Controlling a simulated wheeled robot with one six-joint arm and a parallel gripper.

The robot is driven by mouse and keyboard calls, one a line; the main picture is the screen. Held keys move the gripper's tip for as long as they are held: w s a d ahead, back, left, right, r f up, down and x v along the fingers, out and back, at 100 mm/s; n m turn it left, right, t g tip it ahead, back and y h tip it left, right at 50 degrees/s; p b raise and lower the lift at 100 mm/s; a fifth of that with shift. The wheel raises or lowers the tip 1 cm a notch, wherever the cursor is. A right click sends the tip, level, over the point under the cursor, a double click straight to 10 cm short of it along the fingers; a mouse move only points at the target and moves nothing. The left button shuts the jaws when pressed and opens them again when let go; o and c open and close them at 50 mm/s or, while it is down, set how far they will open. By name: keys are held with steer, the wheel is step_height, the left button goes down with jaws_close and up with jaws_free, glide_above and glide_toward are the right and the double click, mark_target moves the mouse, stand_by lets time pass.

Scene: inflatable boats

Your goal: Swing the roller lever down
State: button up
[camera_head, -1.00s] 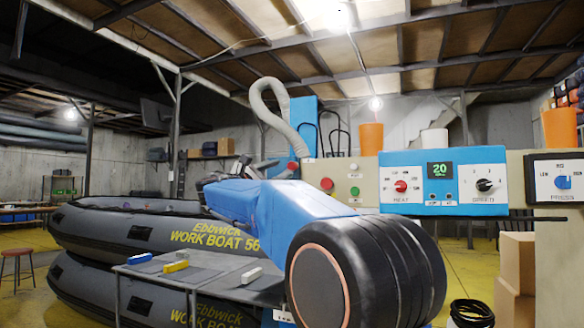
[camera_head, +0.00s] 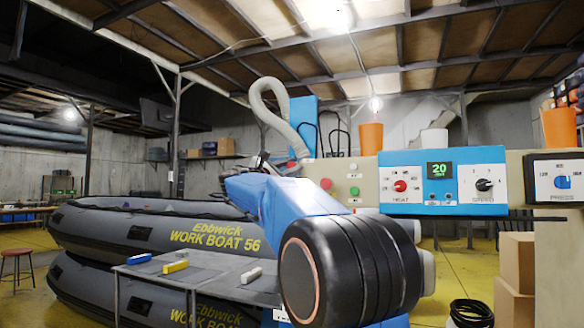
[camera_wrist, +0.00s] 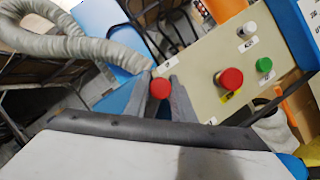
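The roller lever appears to be the one with the red ball knob (camera_head: 293,165), left of the control panel in the head view. In the wrist view the red knob (camera_wrist: 161,88) shows between my fingers. My gripper (camera_wrist: 161,92) is open, with a finger on each side of the knob in the picture; I cannot tell whether the fingers touch it or how far they reach along it. In the head view my gripper (camera_head: 268,161) is small and dark, just left of the knob. The lever's shaft is mostly hidden.
The cream panel (camera_wrist: 205,90) carries a red button (camera_wrist: 229,79), a green button (camera_wrist: 265,65) and a white one close to the right of my gripper. A grey hose (camera_head: 262,100) arches above. A blue control box (camera_head: 442,181) stands right; grey boats (camera_head: 150,235) lie left.

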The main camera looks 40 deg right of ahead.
jaws_close()
steer(key=shift+s+f+m, duration=0.1)
steer(key=shift+f+m, duration=0.05)
steer(key=shift+m, duration=0.15)
steer(key=f+m, duration=0.1)
steer(key=m+g, duration=0.1)
steer(key=m, duration=0.1)
steer(key=shift+s+d+f+g+y, duration=0.2)
steer(key=shift+s+f+g+y, duration=0.1)
steer(key=shift+s+f, duration=0.1)
step_height(320, 180, down, 8)
steer(key=m+y, duration=0.4)
steer(key=m, duration=0.7)
steer(key=shift+w+a+f, duration=0.2)
steer(key=shift+w+f, duration=0.05)
steer(key=shift+w, duration=0.2)
